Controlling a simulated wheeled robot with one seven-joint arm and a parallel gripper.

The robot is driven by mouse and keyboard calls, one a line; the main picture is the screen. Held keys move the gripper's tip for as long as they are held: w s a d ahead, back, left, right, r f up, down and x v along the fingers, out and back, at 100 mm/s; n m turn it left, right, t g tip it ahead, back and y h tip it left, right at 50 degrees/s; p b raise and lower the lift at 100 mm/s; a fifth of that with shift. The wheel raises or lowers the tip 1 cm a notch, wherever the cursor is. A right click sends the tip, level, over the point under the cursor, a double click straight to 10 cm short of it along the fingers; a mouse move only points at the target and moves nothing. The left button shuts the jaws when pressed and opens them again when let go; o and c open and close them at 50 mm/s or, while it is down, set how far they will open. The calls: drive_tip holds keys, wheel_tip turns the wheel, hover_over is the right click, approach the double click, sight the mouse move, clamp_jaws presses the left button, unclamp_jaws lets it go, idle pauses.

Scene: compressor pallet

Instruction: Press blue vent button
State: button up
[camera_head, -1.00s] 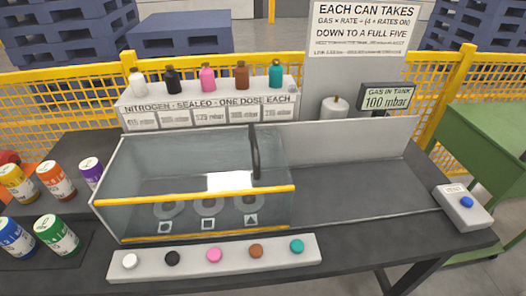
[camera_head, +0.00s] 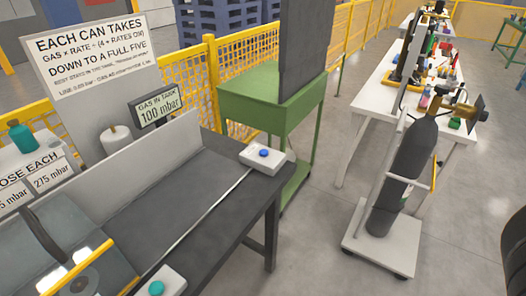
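The blue vent button (camera_head: 264,153) sits on top of a small white box (camera_head: 259,165) at the right end of the dark workbench (camera_head: 215,183). Nothing touches the button or covers it. A thin pale line runs along the bench from the box toward the front. A grey display (camera_head: 157,105) behind the bench reads "GAS IN TANK 100 mbar". My gripper is not in view.
A gas cylinder (camera_head: 404,170) on a white trolley (camera_head: 369,249) stands to the right. A yellow fence (camera_head: 208,80) runs behind. Grey floor between bench and trolley is free.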

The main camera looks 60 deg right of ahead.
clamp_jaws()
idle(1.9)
